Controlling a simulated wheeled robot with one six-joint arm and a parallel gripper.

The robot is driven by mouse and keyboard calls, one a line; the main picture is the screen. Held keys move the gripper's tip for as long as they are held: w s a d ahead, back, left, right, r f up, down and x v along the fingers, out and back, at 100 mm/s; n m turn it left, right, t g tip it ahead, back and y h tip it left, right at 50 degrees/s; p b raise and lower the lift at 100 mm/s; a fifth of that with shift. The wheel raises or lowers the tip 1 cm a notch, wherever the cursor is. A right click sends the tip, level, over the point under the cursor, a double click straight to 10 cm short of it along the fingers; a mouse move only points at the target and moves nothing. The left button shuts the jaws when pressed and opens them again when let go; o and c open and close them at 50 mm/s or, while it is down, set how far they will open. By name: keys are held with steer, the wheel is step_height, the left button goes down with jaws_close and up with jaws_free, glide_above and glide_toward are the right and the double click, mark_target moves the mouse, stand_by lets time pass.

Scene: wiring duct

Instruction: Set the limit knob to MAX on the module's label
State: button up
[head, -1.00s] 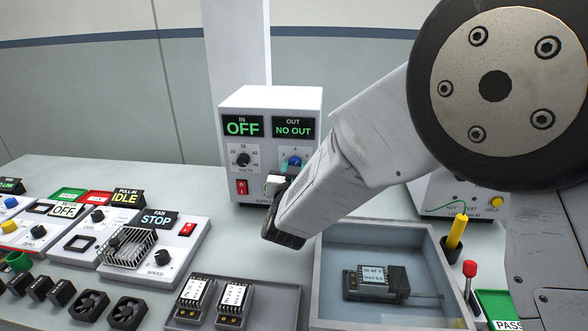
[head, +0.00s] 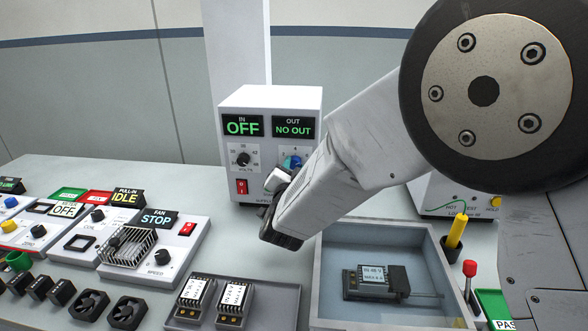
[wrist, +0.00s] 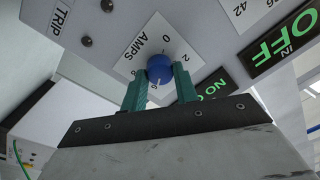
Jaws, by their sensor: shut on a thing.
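The blue limit knob (wrist: 159,68) sits on the supply's AMPS dial plate (wrist: 146,48). In the wrist view my gripper (wrist: 161,73) has its green fingers shut on the knob, one on each side. The digits 0 and 2 show above and right of the knob; a pale mark shows on its lower part, but its exact setting is unclear. In the head view the knob (head: 292,162) is partly hidden by my arm. The module (head: 372,280) lies in the grey tray (head: 446,270); its label has small print ending in a MAX line, whose value I cannot read surely.
The supply (head: 231,160) shows IN OFF (head: 242,126) and OUT NO OUT (head: 293,127). Its VOLTS knob (head: 242,158) and red switch (head: 241,187) are at the left of its front. A smaller tray (head: 263,310) with two modules stands in front. A yellow-handled tool (head: 457,232) stands upright at right.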

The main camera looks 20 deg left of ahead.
steer(key=o, duration=1)
steer(key=shift+c, duration=0.2)
steer(key=v, duration=0.8)
steer(key=shift+w, duration=0.1)
